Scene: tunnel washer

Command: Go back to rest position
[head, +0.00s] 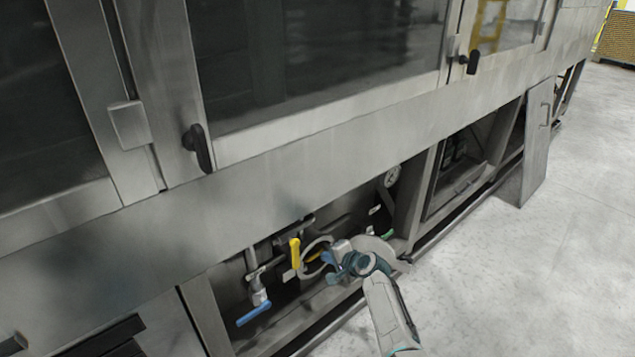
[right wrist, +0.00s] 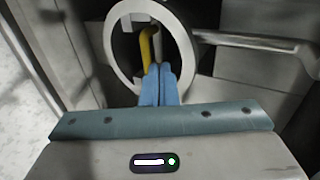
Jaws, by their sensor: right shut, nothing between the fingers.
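My right gripper (head: 330,258) reaches into the open lower bay of the tunnel washer (head: 290,160). In the right wrist view its blue fingertips (right wrist: 161,84) are together, with nothing between them. They point at a pale ring (right wrist: 112,45), behind which a yellow handle (right wrist: 149,45) shows. In the head view the yellow valve handle (head: 295,252) stands upright just left of the gripper. I cannot tell whether the fingertips touch the ring. My left gripper is not in view.
A valve with a blue handle (head: 254,313) sits lower left in the bay. A round gauge (head: 392,175) is at the bay's upper right. A panel (head: 537,142) leans against the frame farther right. The pale floor (head: 500,290) at right is clear.

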